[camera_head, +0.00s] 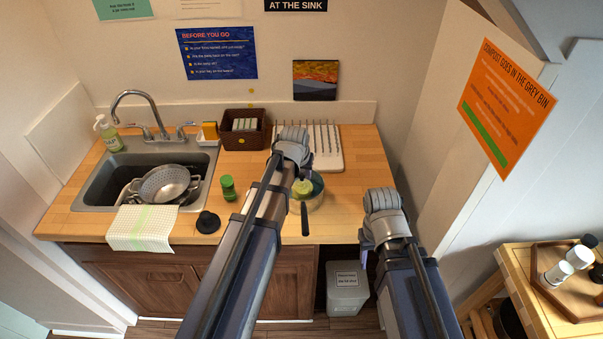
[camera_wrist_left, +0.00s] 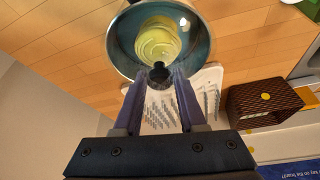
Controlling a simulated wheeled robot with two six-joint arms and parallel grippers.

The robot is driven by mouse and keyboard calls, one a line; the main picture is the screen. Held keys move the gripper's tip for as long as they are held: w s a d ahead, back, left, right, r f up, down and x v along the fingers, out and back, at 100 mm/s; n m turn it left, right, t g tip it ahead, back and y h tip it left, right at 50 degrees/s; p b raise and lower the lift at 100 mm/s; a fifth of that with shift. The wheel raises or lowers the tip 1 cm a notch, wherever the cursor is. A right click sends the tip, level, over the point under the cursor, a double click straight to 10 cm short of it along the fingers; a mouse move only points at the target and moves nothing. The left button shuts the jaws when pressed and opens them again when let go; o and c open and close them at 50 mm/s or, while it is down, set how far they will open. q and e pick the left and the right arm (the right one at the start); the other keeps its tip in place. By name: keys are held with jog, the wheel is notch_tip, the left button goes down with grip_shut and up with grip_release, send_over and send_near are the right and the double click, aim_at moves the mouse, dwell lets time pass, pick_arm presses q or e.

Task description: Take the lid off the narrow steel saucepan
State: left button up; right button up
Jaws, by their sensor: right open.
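A saucepan (camera_head: 317,200) with a teal-looking inside and a dark handle (camera_head: 304,222) pointing to the counter's front edge stands on the wooden counter. In the left wrist view the round pan (camera_wrist_left: 117,45) shows a stepped, pale yellow-green round thing (camera_wrist_left: 158,42) within its rim. A small dark knob-like piece (camera_wrist_left: 160,73) shows between my left fingertips. I cannot tell whether they press on it, or whether a clear lid covers the pan. My left gripper (camera_head: 298,176) hangs over the pan; its arm partly hides it. My right gripper (camera_head: 380,198) is open, right of the pan.
A white rack board (camera_head: 328,158) and a brown basket (camera_head: 262,137) stand behind the pan. A green-capped jar (camera_head: 228,188) and a black round object (camera_head: 208,222) lie to the left. The sink (camera_head: 95,180) holds a colander (camera_head: 165,184). The counter's right part is clear.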

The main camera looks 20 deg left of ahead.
pick_arm(q)
grip_shut()
dwell(0.6)
dwell(1.2)
